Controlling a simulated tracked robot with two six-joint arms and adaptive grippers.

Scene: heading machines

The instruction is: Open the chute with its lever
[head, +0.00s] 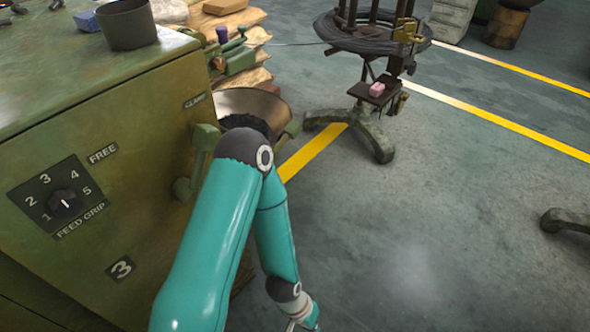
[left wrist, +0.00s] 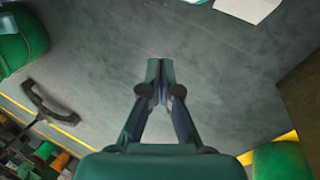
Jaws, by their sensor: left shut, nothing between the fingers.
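The green heading machine (head: 110,150) fills the left of the head view. A green lever (head: 205,139) stands upright on its right side, below the CLAMP label; I cannot tell whether it works the chute. A pale metal bowl-like mouth (head: 252,102) shows behind it, partly hidden by my teal left arm; I cannot tell whether this is the chute. My left gripper (left wrist: 160,75) is shut and empty in the left wrist view, above bare floor and touching nothing visible. In the head view its wrist runs off the bottom edge. My right gripper is not in view.
A dark cup (head: 128,25) stands on the machine's top. A numbered dial (head: 65,203) is on the machine's front. The grey floor at right is mostly clear.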

